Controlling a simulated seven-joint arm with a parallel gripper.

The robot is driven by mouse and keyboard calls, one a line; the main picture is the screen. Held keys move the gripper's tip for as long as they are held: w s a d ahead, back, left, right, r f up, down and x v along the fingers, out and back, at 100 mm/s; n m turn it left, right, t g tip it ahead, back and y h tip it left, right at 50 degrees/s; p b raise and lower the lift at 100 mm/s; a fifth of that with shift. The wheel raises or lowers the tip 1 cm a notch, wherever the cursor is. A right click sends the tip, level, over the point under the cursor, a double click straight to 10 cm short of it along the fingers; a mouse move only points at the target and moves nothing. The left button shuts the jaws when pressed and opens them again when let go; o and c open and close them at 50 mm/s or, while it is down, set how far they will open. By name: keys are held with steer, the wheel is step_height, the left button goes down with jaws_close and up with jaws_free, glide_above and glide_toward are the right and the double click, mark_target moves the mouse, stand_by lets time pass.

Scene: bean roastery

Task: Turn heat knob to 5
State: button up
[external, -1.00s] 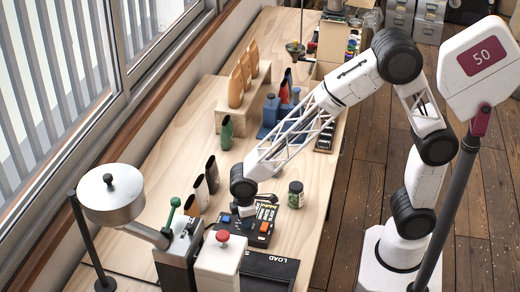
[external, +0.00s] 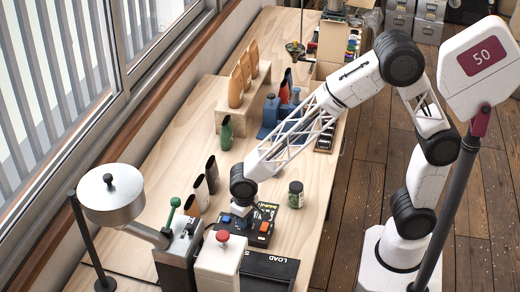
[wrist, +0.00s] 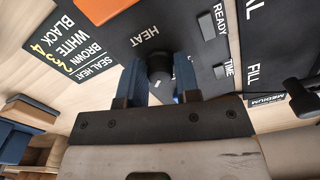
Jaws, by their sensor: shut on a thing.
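The dark heat knob (wrist: 160,66) sits between the two blue fingers of my gripper (wrist: 158,80) in the wrist view, and the fingers are shut on it. The word HEAT is printed beside it on the black control panel (wrist: 190,30). The dial's numbers are not readable, so I cannot tell the knob's setting. In the external view my gripper (external: 239,210) points down at the left side of the panel (external: 258,239), and the knob is hidden there. A dark card (wrist: 62,45) in the wrist view lists SEAL HEAT with BROWN, WHITE and BLACK and yellow numerals.
A dark jar (external: 295,194) stands to the right of the panel. A white box with a red knob (external: 222,236) and a grey machine with a green-topped lever (external: 173,210) are close in front. A LOAD tray (external: 285,258) lies nearer the camera.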

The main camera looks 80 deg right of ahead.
steer(key=shift+m, duration=0.7)
steer(key=o, duration=0.9)
steer(key=shift+r, duration=0.15)
step_height(320, 180, up, 7)
steer(key=shift+r, duration=0.25)
stand_by(0.3)
